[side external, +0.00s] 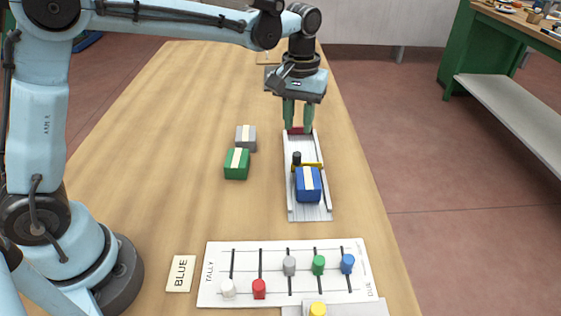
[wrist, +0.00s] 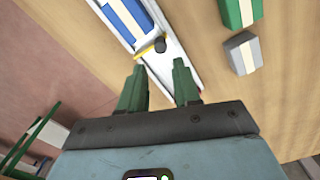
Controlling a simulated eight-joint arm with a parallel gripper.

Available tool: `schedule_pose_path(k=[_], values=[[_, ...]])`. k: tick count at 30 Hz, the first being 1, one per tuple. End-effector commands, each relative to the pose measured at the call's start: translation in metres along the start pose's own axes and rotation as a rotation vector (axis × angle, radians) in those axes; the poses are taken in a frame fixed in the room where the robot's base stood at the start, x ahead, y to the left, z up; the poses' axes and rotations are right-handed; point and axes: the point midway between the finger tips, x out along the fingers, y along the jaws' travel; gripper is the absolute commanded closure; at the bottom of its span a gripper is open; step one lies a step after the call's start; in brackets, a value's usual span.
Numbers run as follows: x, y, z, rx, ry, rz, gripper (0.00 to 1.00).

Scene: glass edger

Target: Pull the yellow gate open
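The yellow gate (side external: 314,165) crosses a pale channel (side external: 297,212), with a black knob (side external: 297,158) at its left end. In the wrist view the gate (wrist: 146,51) and knob (wrist: 160,45) lie beyond my fingertips. A blue block (side external: 308,184) with a cream stripe sits in the channel, on the near side of the gate. My gripper (side external: 297,127) has its green fingers apart and is over the far end of the channel, clear of the knob. The wrist view shows nothing between the fingers (wrist: 158,65).
A green block (side external: 237,164) and a grey block (side external: 246,138) stand left of the channel. A red piece (side external: 299,131) shows by my fingertips. In front are a tally board (side external: 275,275) with coloured pegs and a BLUE card (side external: 181,273). The table's right edge is close to the channel.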

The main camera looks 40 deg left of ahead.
Motion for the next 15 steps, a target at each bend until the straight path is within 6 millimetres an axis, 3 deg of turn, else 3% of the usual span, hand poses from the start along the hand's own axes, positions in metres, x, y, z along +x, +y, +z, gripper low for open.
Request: schedule_pose_path(k=[9, 15], values=[[0.055, 0.000, 0.000, 0.000, 0.002, 0.000, 0.68], [0.075, 0.000, 0.000, 0.000, 0.002, 0.000, 0.68]])
